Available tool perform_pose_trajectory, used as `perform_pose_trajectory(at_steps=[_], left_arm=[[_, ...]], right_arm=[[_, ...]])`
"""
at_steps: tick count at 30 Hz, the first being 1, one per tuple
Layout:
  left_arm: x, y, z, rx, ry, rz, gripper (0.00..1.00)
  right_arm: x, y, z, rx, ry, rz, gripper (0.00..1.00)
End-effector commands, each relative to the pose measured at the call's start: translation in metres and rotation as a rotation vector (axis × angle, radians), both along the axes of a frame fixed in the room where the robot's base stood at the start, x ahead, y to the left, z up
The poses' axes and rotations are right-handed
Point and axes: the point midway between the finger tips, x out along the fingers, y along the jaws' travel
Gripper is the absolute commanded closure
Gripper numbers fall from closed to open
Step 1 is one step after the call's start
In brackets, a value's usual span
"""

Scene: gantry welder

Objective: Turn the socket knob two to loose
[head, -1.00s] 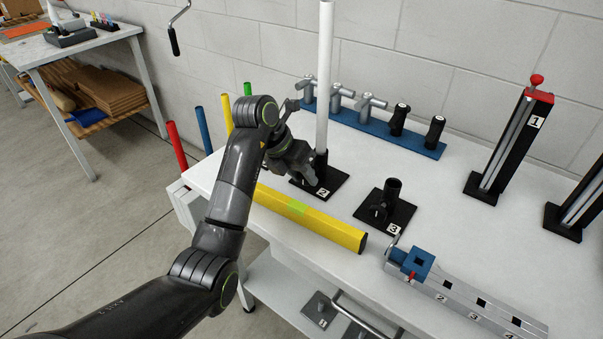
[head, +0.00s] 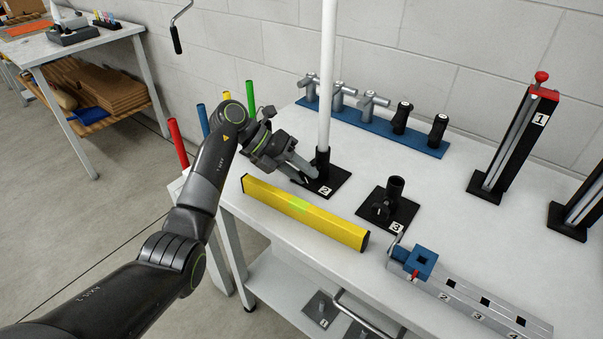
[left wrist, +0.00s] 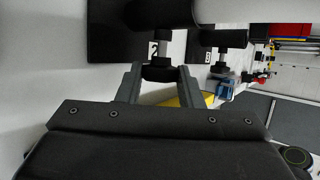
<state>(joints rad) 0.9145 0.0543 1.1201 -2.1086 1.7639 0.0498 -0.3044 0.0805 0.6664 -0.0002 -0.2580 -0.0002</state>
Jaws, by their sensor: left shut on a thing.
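Socket two is a black upright tube (head: 322,162) on a black square base plate (head: 334,186) labelled 2. A white pole (head: 327,80) stands upright in it. My left gripper (head: 309,173) reaches in from the left, low beside the socket, and hides its knob in the head view. In the left wrist view the black knob (left wrist: 161,73) sits between the two grey fingers, and the gripper is shut on it. The knob's turn angle cannot be told. My right gripper is not in view.
A yellow bar (head: 310,213) lies in front of socket two, below my left arm. Socket three (head: 395,187) stands to the right. A blue rack (head: 372,132) with handles is behind. A grey numbered rail with a blue block (head: 420,263) is at front right.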

Motion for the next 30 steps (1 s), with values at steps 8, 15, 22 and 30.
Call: perform_pose_trajectory(at_steps=[8, 15, 22, 30], left_arm=[[0.001, 0.001, -0.001, -0.056, 0.040, 0.000, 0.89], [0.001, 0.001, -0.001, -0.064, 0.045, 0.000, 0.89], [0.001, 0.001, -0.001, -0.063, 0.044, 0.000, 0.60], [0.000, 0.001, -0.001, -0.062, 0.045, 0.000, 0.45]], right_arm=[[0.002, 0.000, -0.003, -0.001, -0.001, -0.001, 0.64], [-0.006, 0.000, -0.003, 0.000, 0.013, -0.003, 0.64], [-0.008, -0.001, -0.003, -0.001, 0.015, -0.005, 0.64], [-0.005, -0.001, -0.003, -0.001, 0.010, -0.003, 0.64]])
